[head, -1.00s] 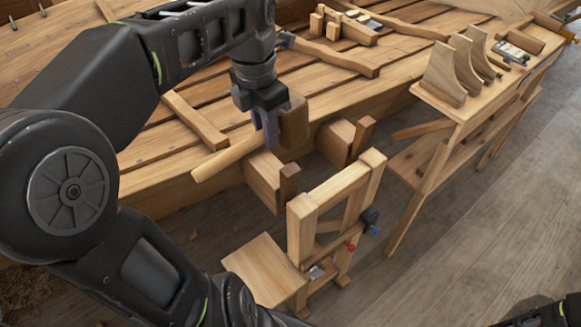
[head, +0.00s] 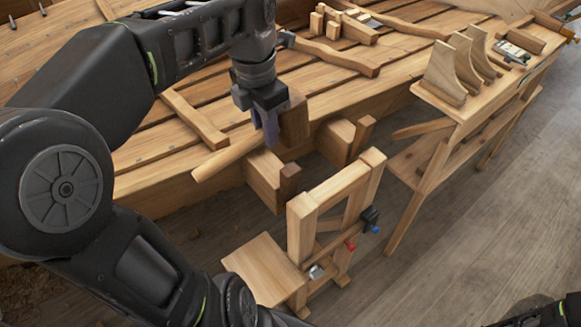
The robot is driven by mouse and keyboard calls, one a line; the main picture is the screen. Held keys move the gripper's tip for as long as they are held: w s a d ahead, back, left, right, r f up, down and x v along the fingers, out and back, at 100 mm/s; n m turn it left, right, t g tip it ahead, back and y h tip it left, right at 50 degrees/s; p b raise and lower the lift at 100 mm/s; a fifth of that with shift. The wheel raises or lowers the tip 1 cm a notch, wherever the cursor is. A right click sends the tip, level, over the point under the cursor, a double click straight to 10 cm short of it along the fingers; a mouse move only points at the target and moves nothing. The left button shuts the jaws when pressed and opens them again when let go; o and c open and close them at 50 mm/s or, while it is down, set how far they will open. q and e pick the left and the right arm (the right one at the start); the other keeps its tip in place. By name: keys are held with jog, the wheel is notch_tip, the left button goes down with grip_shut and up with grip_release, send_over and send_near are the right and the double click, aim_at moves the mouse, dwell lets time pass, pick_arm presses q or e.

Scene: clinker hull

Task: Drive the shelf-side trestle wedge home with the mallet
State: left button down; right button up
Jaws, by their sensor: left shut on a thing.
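My left gripper (head: 268,127) is shut on the wooden mallet. The mallet's handle (head: 222,160) points down-left and its dark block head (head: 294,119) is on the right, above the trestle timbers beside the hull. One trestle wedge (head: 289,181) stands at the end of the nearer timber (head: 263,177), below the mallet head. Another wedge (head: 361,136) stands at the farther timber (head: 337,137), on the side nearer the shelved bench. The mallet head looks apart from both wedges. How deep each wedge sits is not clear. My right gripper is not in view.
The planked hull (head: 160,160) fills the back left. A wooden frame (head: 300,220) with a red-and-blue-tipped clamp (head: 370,219) and a stool-like block (head: 262,268) stand in front. The shelved bench (head: 440,105) at right carries wooden brackets (head: 443,80).

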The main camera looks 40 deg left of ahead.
pick_arm(q)
jog(key=shift+d+f, duration=0.1)
jog(key=shift+w+f+g, duration=0.2)
jog(key=shift+f+g, duration=0.5)
jog(key=shift+f, duration=0.15)
